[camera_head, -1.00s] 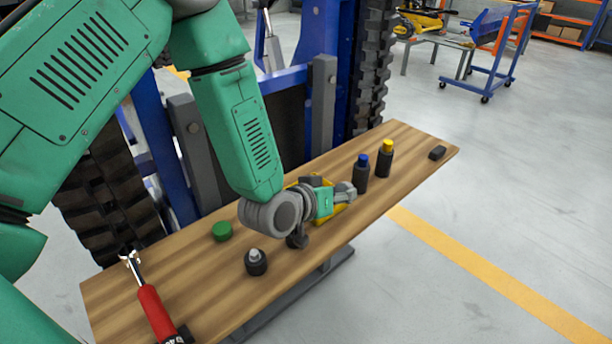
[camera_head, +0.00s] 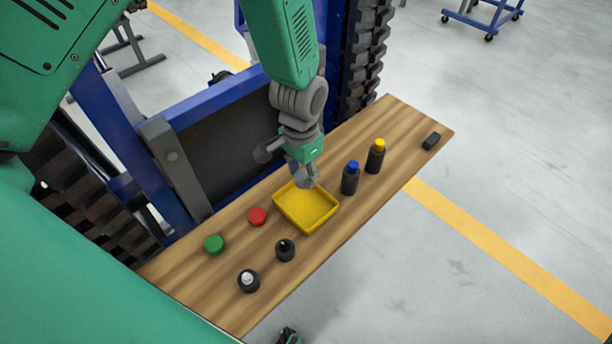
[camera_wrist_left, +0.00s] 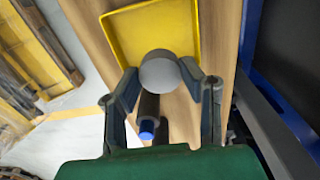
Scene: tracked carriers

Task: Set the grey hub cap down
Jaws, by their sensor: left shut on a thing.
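My left gripper (camera_head: 305,178) is shut on the grey hub cap (camera_wrist_left: 160,71), a smooth round piece between the fingertips in the left wrist view. In the head view the hub cap (camera_head: 308,183) is small and partly covered by the fingers. It is at the back edge of the yellow tray (camera_head: 327,215), whose floor looks empty; I cannot tell whether it touches the tray. A small dark part at the bottom edge may be my right gripper (camera_head: 288,337); its jaws cannot be made out.
Behind the tray's right side stand a blue-capped bottle (camera_head: 350,180) and a yellow-capped bottle (camera_head: 375,158). Red (camera_head: 257,216) and green (camera_head: 213,244) caps lie left. Two dark round pieces (camera_head: 285,251) (camera_head: 248,282) are in front. A black block (camera_head: 431,141) sits at the wooden bench's right end.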

